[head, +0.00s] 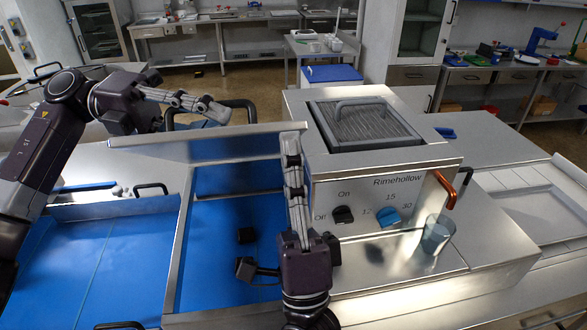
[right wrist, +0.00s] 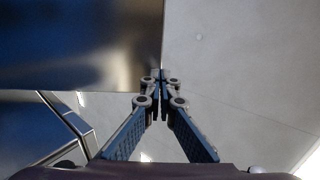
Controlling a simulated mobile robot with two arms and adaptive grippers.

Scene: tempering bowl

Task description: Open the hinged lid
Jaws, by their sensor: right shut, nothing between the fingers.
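The metal machine marked "Rimehollow" (head: 395,182) stands right of centre. On its top is a dark ribbed lid (head: 345,133) with a curved handle (head: 366,103), lying flat in its frame. My right gripper (head: 291,138) points up and away beside the machine's left front edge, left of the lid and apart from its handle. In the right wrist view its fingertips (right wrist: 161,76) meet, with nothing between them, by a metal panel's edge. My left gripper (head: 226,114) is at upper left, above the blue-lined bays, away from the machine; its finger gap does not show clearly.
The machine's front has a black knob (head: 343,215), a blue knob (head: 388,217) and an orange-brown handle (head: 446,189). A clear cup (head: 437,234) stands on the front ledge. Blue-lined bays (head: 215,265) with raised metal rims lie to the left. A flat tray (head: 545,212) lies at right.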

